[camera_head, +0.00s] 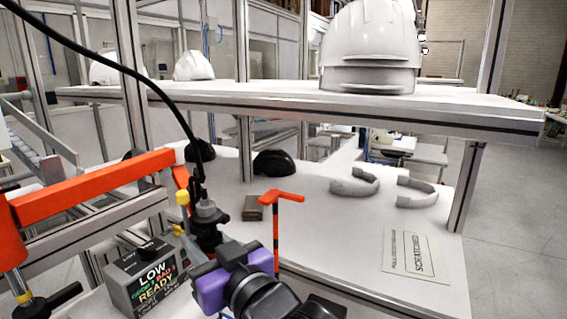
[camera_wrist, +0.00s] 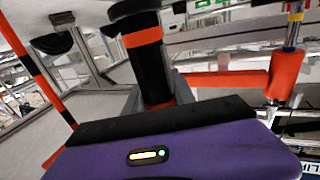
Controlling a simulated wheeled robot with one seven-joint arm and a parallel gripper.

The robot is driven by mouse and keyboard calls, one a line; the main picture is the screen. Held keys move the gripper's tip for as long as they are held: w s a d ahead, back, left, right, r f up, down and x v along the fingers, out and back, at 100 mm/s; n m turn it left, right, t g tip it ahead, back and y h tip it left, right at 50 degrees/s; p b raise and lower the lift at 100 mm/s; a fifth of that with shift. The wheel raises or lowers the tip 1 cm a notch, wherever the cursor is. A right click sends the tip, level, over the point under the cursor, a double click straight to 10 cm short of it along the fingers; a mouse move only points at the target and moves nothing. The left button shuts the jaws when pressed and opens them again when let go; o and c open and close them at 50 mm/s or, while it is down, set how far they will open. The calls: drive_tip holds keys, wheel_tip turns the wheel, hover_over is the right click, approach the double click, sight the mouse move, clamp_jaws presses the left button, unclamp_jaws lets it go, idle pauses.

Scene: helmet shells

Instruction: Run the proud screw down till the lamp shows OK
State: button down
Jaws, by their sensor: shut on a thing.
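My gripper (camera_head: 214,252), with a purple body and dark jaws, is shut on the black driver (camera_head: 206,231), which hangs at the end of a black cable. In the wrist view the driver (camera_wrist: 145,55) stands nearly upright between the jaws (camera_wrist: 163,108) and carries an orange band. The grey lamp box (camera_head: 152,285) is just left of my gripper. The screw and the driver's tip are hidden.
An orange jointed arm (camera_head: 95,188) crosses the left side. An orange T-topped post (camera_head: 276,225) stands close right of my gripper. A brown block (camera_head: 252,208), grey curved pieces (camera_head: 416,193) and a SCRATCHED sheet (camera_head: 415,256) lie on the white bench. White helmet shells (camera_head: 370,45) sit on the shelf above.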

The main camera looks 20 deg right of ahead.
drive_tip(key=shift+f, duration=0.85)
idle(1.6)
drive_tip(key=shift+r, duration=0.1)
wheel_tip(320, 180, up, 6)
drive_tip(key=p, duration=0.5)
drive_tip(key=shift+r, duration=0.1)
